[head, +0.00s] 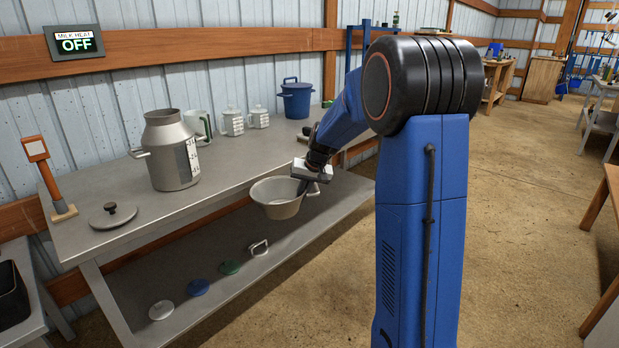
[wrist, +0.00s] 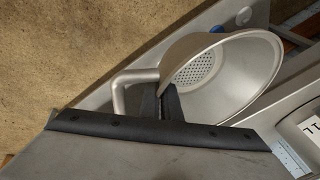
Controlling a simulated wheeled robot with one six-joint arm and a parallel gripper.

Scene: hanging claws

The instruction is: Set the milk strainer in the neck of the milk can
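The milk strainer (head: 278,197) is a pale metal bowl with a side handle. It is held in the air at the bench's front edge, its mouth facing up. The wrist view shows its perforated bottom and its handle (wrist: 133,80). My gripper (head: 308,184) is at the strainer's handle side and appears shut on the handle; its dark fingers (wrist: 172,106) show beside the bowl wall, and the exact grip is partly hidden. The milk can (head: 172,165) stands upright on the bench, left of and behind the strainer, its neck (head: 164,116) open and empty.
The can's lid (head: 113,215) lies on the bench left of the can. A glass-like jug (head: 199,126), white lidded jars (head: 233,121) and a blue pot (head: 296,98) stand behind. An orange-topped stand (head: 48,175) is at the left. The lower shelf (head: 225,300) holds several small discs.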

